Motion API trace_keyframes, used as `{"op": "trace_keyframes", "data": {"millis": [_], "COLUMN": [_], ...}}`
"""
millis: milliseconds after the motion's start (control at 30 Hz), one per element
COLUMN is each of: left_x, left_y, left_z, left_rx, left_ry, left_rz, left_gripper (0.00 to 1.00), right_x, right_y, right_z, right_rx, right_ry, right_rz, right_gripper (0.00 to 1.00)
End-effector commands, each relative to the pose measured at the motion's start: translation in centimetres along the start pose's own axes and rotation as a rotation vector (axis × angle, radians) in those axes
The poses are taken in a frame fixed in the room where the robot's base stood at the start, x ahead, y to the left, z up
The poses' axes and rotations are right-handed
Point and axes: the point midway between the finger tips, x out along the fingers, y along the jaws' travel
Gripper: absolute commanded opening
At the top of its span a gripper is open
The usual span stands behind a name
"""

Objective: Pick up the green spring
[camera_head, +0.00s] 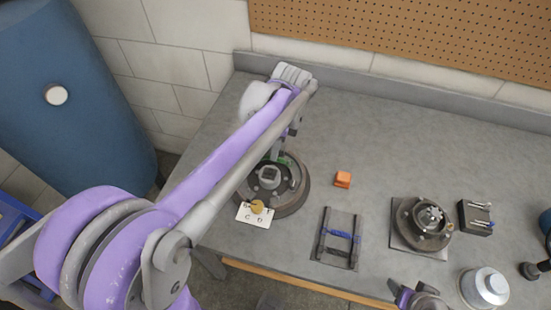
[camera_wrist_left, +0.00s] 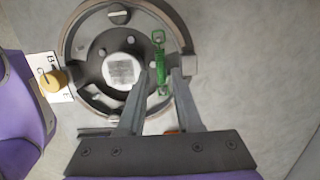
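The green spring (camera_wrist_left: 159,62) lies over the round brake drum assembly (camera_wrist_left: 72,48), to the right of its hub, in the left wrist view. A bit of its green also shows in the head view (camera_head: 285,159), mostly hidden by my arm. My left gripper (camera_wrist_left: 164,74) is open, with its two fingers on either side of the spring; the left finger looks closer to it. I cannot tell whether either finger touches it. In the head view the left gripper (camera_head: 277,150) is above the back of the drum. A purple part of my right gripper (camera_head: 416,296) shows at the bottom edge; its fingers are unclear.
A lettered white card (camera_head: 250,215) with a yellow knob sits at the drum's front. An orange block (camera_head: 342,179), a tray with a blue spring (camera_head: 341,237), a second hub assembly (camera_head: 424,222) and a metal canister (camera_head: 484,287) stand to the right. The bench's back is clear.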

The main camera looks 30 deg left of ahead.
Motion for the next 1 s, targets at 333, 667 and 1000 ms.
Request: {"op": "trace_keyframes", "data": {"millis": [333,667,1000], "left_x": [3.1,3.0,3.0], "left_y": [-0.1,-0.1,-0.1], "left_z": [-0.2,-0.2,-0.2], "left_rx": [0.000,0.000,0.000], "left_ry": [0.000,0.000,0.000], "left_rz": [0.000,0.000,0.000], "left_gripper": [0.34,0.00,0.00], "right_x": [0.2,0.2,0.2], "right_y": [0.0,0.0,0.0], "right_z": [0.1,0.1,0.1], "right_rx": [0.000,0.000,0.000], "right_ry": [-0.001,-0.001,-0.001], "right_rz": [0.000,0.000,0.000], "right_gripper": [0.69,0.69,0.69]}}
